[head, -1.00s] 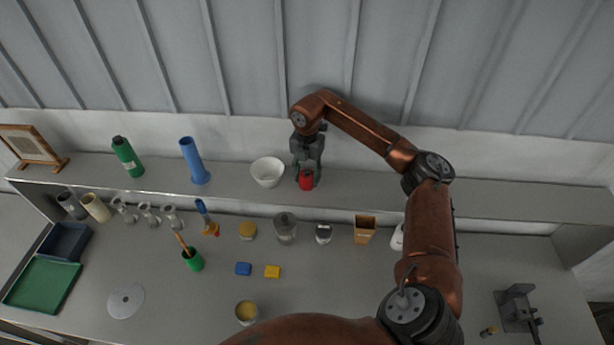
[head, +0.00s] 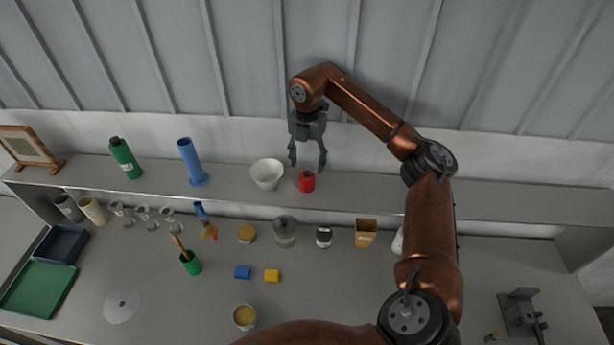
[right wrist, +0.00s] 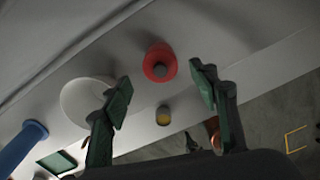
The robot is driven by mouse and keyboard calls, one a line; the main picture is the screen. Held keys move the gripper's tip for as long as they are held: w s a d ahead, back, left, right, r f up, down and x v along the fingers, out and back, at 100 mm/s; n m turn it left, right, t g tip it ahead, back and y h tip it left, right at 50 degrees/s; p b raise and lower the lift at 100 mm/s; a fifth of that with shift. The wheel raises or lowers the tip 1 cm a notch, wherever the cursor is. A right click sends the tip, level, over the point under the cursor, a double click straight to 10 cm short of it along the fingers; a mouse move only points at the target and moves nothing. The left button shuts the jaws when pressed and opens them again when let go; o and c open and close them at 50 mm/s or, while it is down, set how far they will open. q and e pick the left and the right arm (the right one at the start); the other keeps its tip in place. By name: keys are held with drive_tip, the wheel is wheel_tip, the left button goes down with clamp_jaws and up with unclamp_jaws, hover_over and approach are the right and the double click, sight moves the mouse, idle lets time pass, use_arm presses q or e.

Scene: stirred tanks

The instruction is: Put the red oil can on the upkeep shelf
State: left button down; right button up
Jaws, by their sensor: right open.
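The red oil can (head: 307,182) stands upright on the raised shelf (head: 400,193) behind the bench, just right of a white bowl (head: 267,174). My right gripper (head: 308,164) is open and empty above and behind the can, with its fingers apart. In the right wrist view the can (right wrist: 160,64) shows beyond the fingertips, between the two open fingers (right wrist: 160,85), and nothing touches it. My left gripper is not in view.
A blue cylinder (head: 192,163) and a green bottle (head: 125,158) stand farther left on the shelf, with a framed board (head: 30,148) at its left end. The shelf right of the can is clear as far as my arm. Jars and small blocks stand on the bench below.

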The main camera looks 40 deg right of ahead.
sight(307, 172)
drive_tip(key=shift+r+b, duration=0.4)
drive_tip(key=shift+r, duration=2)
